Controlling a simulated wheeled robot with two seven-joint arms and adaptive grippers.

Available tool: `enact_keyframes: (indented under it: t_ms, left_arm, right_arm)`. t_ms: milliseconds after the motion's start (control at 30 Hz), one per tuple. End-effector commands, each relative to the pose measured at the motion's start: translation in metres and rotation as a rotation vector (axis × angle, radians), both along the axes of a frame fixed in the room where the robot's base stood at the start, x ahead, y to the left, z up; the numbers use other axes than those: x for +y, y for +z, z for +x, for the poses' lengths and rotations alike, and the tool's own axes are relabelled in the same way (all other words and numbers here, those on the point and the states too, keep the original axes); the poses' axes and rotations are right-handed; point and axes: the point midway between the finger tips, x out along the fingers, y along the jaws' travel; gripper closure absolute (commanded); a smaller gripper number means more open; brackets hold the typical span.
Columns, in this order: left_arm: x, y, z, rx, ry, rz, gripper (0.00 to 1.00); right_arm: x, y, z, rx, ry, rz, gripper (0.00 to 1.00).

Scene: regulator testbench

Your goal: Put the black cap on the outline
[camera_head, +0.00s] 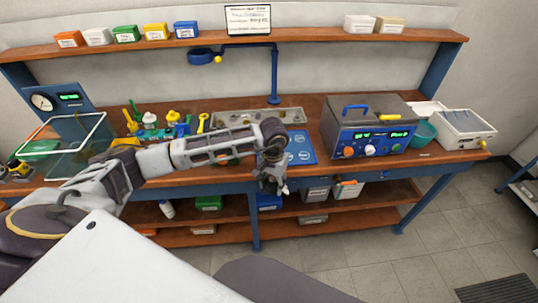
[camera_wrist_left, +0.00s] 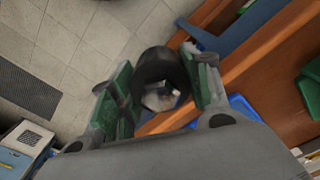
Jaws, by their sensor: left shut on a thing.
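My left gripper (camera_head: 272,184) hangs in front of the workbench's front edge, pointing down. In the left wrist view its green-padded fingers (camera_wrist_left: 160,92) are shut on the black cap (camera_wrist_left: 157,62), which looks like a dark hollow ring with its opening visible. In the head view I cannot make out the cap clearly at the gripper. A blue mat (camera_head: 304,153) with white outlines lies on the bench behind the gripper; the arm covers part of it. I cannot tell which outline fits the cap. My right gripper is not in view.
A grey regulator box (camera_head: 367,128) with blue handle and knobs stands right of the mat. A metal plate (camera_head: 230,116) lies behind my arm. A lower shelf (camera_head: 290,210) with bins sits under the bench. Tools and bottles (camera_head: 150,122) stand at left.

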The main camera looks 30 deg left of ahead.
Motion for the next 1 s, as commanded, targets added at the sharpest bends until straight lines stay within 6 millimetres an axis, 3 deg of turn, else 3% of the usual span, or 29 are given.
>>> enact_keyframes:
  t_ms: [100, 267, 1000]
  left_arm:
    - [0.0, 0.011, 0.0, 0.0, 0.004, 0.0, 0.77]
    - [0.005, 0.013, -0.001, 0.0, 0.123, -0.002, 0.77]
    - [0.028, 0.043, -0.006, 0.005, 0.739, -0.006, 0.77]
  right_arm:
    - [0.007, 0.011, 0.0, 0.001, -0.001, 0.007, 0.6]
    - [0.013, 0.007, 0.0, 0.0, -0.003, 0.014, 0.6]
    - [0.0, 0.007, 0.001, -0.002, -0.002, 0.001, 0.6]
